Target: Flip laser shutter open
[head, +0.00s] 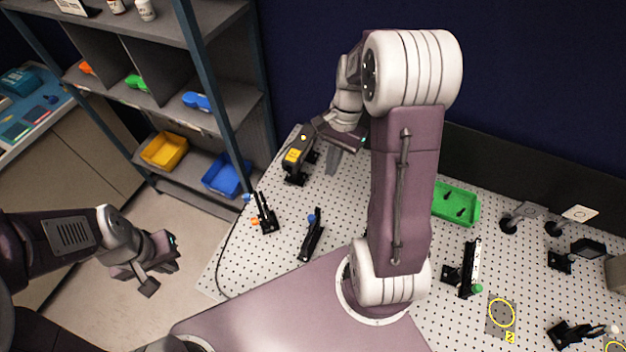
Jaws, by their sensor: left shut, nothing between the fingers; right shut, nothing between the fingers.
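A dark laser-like box (293,167) with a yellow label stands at the far left part of the perforated optics table. My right gripper (334,160) is shut and empty, close beside this box on its right. Part of the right wrist overlaps the box's back end in the picture, and I cannot tell whether they touch. I cannot make out the shutter flap or whether it is open. My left gripper (152,274) is shut and empty, over the floor to the left of the table.
Black mounts (265,214) and (312,238) stand in front of the box. A green tray (456,204) and more optics sit to the right of my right arm. A shelf rack with a yellow bin (164,150) and a blue bin (226,176) stands at the left.

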